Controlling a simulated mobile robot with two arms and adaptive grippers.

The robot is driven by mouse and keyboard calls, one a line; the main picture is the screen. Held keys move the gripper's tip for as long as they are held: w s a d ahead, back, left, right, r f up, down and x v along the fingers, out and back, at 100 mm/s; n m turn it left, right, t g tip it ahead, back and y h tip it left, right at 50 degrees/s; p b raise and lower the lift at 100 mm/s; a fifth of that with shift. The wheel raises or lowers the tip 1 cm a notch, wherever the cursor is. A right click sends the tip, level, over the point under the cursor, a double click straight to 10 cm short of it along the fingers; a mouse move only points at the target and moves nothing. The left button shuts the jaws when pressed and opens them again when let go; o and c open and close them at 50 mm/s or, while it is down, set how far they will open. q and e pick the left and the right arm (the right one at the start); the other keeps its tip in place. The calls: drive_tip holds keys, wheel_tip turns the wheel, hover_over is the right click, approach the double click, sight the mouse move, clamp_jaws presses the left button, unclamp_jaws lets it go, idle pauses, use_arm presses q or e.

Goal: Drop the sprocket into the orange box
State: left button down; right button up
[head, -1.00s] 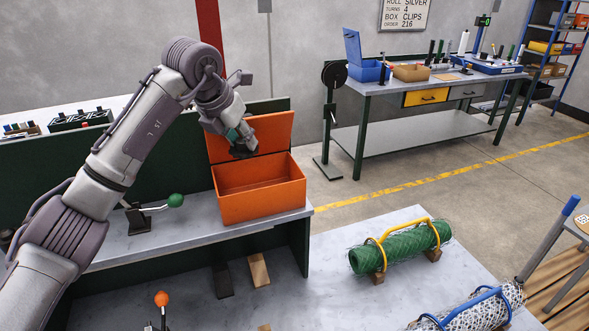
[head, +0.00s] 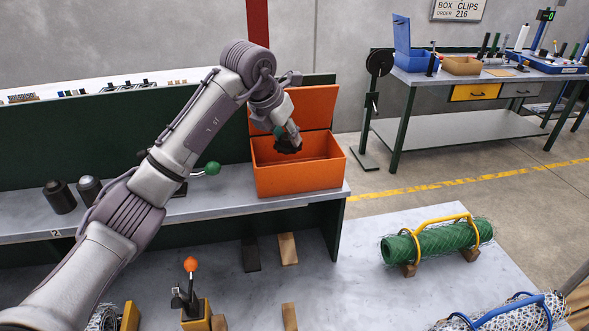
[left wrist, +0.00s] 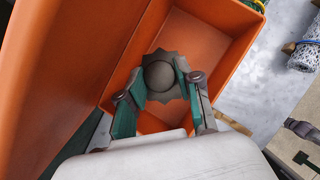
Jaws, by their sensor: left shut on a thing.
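The orange box (head: 300,178) stands on the grey bench with its lid (head: 305,108) raised at the back. My left gripper (head: 288,142) points down over the open box. It is shut on the sprocket (head: 291,147), a dark toothed disc. In the left wrist view the sprocket (left wrist: 162,76) sits between the two green-padded fingers, with the floor and walls of the box (left wrist: 200,45) beneath it. In the head view the sprocket is small and partly hidden by the gripper. My right gripper is not in view.
A lever with a green knob (head: 212,168) stands on the bench left of the box. A green mesh roll (head: 440,241) with a yellow handle lies on the lower table at right.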

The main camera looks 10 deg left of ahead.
use_arm(q)
drive_tip(key=shift+r, duration=0.1)
drive_tip(key=c, duration=0.7)
unclamp_jaws()
drive_tip(key=v, duration=1.2)
